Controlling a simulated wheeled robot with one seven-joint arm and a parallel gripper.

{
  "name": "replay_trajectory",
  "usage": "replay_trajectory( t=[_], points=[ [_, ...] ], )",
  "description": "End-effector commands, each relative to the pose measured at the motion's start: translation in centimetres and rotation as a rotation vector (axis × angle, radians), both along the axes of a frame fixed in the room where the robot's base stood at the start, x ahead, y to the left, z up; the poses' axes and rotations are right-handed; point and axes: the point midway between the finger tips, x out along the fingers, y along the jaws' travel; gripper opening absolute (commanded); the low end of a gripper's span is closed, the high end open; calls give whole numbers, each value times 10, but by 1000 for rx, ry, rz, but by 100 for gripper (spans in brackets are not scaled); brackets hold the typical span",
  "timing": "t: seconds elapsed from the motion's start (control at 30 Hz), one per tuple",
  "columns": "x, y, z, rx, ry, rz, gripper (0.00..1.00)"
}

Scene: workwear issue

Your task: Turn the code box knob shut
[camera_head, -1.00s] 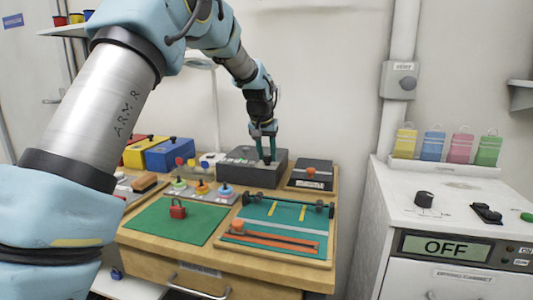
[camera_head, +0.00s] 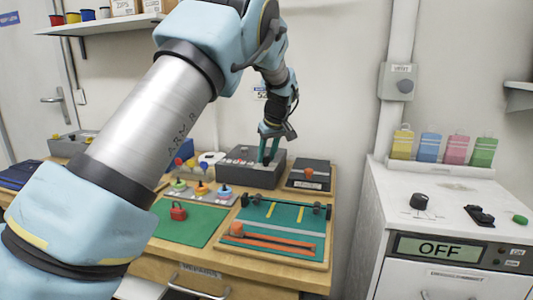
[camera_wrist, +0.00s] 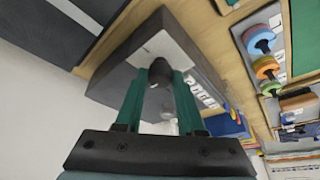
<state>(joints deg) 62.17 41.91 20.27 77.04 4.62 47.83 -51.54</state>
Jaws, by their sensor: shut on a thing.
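The code box is a dark grey box (camera_head: 245,174) at the back of the wooden workbench, against the wall. My gripper (camera_head: 268,159) reaches down to its top with teal fingers. In the wrist view, my gripper (camera_wrist: 160,82) is shut on the dark round knob (camera_wrist: 160,70), one finger on each side. The knob stands on a light patch on the box's top. The lettering on the box's side (camera_wrist: 203,90) is only partly readable. The fingers hide part of the knob, so I cannot tell which way it is turned.
A smaller dark box with an orange knob (camera_head: 309,173) stands close on the right. A white cabinet (camera_head: 440,190) showing OFF stands right.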

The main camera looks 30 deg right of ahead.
Motion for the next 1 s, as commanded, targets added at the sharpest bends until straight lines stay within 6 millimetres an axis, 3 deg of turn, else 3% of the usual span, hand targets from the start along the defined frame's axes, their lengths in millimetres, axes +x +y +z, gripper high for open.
replay_trajectory(
  t=[0.6,0.63,0.9,1.0],
  points=[
    [0,0,-1,1,2,47,0],
    [0,0,-1,1,2,47,39],
    [0,0,-1,1,1,46,68],
    [0,0,-1,0,1,45,68]
  ],
)
